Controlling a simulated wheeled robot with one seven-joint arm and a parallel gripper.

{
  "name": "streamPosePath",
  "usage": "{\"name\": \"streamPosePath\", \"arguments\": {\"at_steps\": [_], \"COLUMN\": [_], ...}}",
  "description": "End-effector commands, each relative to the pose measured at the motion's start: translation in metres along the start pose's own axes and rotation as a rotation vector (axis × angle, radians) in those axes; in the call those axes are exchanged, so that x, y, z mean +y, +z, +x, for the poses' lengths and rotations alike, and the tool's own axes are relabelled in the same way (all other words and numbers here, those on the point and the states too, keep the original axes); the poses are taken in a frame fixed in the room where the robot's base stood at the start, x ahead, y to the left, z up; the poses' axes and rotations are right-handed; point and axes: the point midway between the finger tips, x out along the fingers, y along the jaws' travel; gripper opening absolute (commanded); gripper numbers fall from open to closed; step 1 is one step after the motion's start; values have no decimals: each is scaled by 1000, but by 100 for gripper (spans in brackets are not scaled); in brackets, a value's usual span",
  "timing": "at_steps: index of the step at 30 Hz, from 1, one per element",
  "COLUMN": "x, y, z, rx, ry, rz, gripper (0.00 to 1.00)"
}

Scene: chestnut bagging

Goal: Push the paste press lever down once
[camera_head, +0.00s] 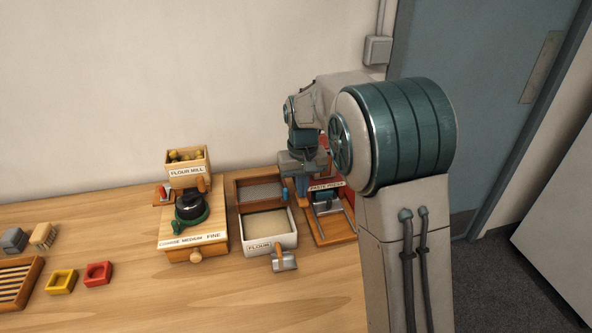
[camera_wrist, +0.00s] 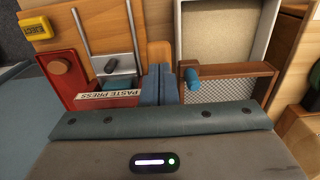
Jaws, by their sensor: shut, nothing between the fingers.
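The paste press (camera_head: 327,186) stands at the right end of the table, partly hidden by my arm. In the wrist view its labelled front (camera_wrist: 108,96) shows at the left, with a red side panel. A grey metal rod (camera_wrist: 83,38) with a crossbar and a dark knob lies over its wooden bed; I take this for the lever, but cannot be sure. My gripper (camera_wrist: 160,84) has its two blue fingers together, with nothing between them. They are just right of the press label in the wrist view; contact with the press cannot be told.
A mesh-bottomed tray (camera_wrist: 225,70) with a blue knob (camera_wrist: 192,78) is close to the right of my fingers. The flour box (camera_head: 270,246) and flour mill (camera_head: 192,240) stand left of the press. A yellow eject button (camera_wrist: 37,27) is on the press's far side.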

Motion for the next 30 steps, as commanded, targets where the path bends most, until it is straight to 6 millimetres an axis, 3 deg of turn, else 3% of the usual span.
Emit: {"name": "streamPosePath", "arguments": {"at_steps": [7,17,23,30], "x": [0,0,0,0], "y": [3,4,4,3], "z": [21,21,32,15], "rx": [-3,-3,-4,-2], "ry": [0,0,0,0], "rz": [1,0,1,1], "gripper": [0,0,0,0]}}
